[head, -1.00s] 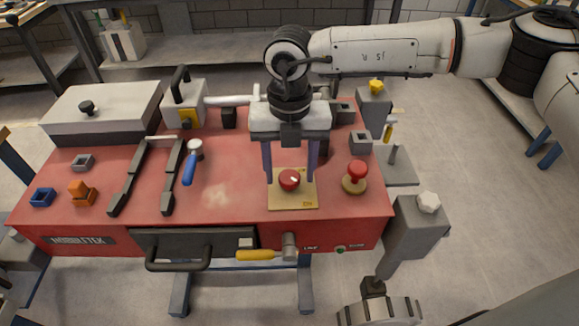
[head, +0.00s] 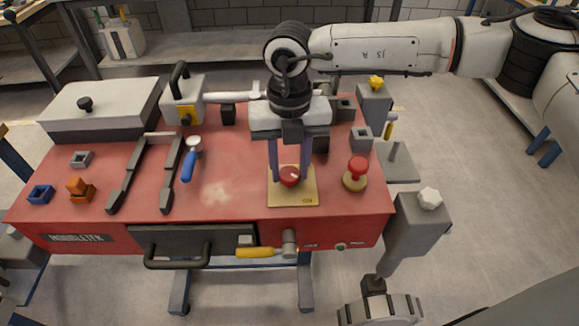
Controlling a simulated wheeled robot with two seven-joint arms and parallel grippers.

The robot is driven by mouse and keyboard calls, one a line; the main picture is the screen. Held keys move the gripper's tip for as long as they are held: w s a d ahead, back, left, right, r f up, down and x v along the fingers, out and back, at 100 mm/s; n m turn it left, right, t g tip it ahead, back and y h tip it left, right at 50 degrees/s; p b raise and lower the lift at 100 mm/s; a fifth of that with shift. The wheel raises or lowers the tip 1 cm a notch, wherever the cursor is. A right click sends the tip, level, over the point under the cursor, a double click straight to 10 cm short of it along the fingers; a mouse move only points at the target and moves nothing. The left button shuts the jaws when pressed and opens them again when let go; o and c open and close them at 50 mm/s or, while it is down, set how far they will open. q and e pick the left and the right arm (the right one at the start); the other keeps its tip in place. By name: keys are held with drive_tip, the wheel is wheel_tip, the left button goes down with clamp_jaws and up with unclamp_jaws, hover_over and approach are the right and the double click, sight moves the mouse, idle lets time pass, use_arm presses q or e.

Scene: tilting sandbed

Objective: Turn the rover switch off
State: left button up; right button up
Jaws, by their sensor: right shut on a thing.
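The rover switch appears to be the red round knob (head: 290,177) on a yellow square plate (head: 307,199) on the red bench top. My right gripper (head: 290,178) reaches down from above, with its two purple fingers on either side of the knob. It is shut on the knob. The white line on the knob's top is hard to make out between the fingers. The small lettering on the plate is too small to read. My left gripper is not in view.
A red mushroom button (head: 357,171) stands just right of the plate. A blue-handled tool (head: 189,165) and dark rails (head: 171,178) lie to the left. A yellow-handled valve (head: 258,253) is on the bench front. The bench top between rails and plate is mostly clear.

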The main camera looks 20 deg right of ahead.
drive_tip(key=n+b, duration=0.2)
drive_tip(key=n, duration=0.1)
drive_tip(key=shift+f, duration=0.15)
drive_tip(key=n+b, duration=0.1)
drive_tip(key=n, duration=0.2)
drive_tip(key=shift+b, duration=0.35)
drive_tip(key=shift+n+b, duration=0.5)
drive_tip(key=shift+n, duration=0.4)
drive_tip(key=n+b, duration=0.1)
drive_tip(key=n, duration=0.1)
drive_tip(key=shift+n, duration=0.4)
drive_tip(key=n+b, duration=0.1)
drive_tip(key=n, duration=0.1)
drive_tip(key=shift+n, duration=0.3)
drive_tip(key=n+b, duration=0.1)
drive_tip(key=n, duration=0.1)
drive_tip(key=shift+n, duration=0.3)
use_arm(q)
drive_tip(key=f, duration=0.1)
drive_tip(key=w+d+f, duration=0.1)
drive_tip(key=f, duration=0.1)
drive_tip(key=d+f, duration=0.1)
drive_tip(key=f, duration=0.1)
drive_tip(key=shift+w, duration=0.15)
use_arm(e)
drive_tip(key=shift+r+n, duration=0.2)
drive_tip(key=shift+n, duration=0.3)
